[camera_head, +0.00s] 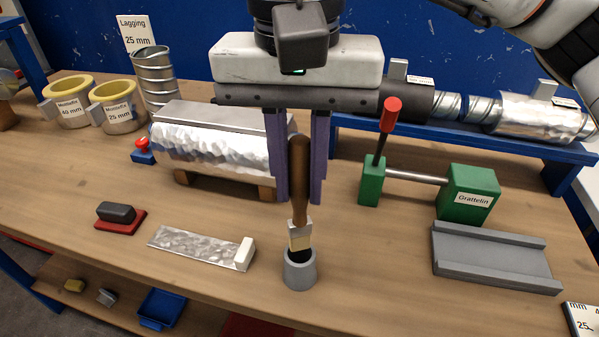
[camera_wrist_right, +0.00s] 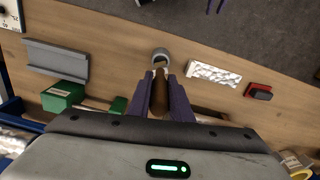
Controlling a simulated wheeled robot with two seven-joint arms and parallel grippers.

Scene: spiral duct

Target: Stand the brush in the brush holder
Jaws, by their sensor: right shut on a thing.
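The brush has a brown wooden handle (camera_head: 299,165), a metal collar and dark bristles pointing down. It stands nearly upright, its bristle end at the mouth of the grey brush holder (camera_head: 300,273) on the bench. How deep the bristles sit inside is hard to tell. My right gripper (camera_head: 301,190) is shut on the brush handle, one purple finger on each side. In the right wrist view the handle (camera_wrist_right: 159,95) lies between the fingers and the holder (camera_wrist_right: 161,54) shows just beyond it. My left gripper is not in view.
A foil strip with a white block (camera_head: 205,247) and a red-based black block (camera_head: 118,213) lie left of the holder. A foil-wrapped duct (camera_head: 215,148) is behind. A green device (camera_head: 468,193) and a grey channel (camera_head: 492,258) are at right. Bench around the holder is clear.

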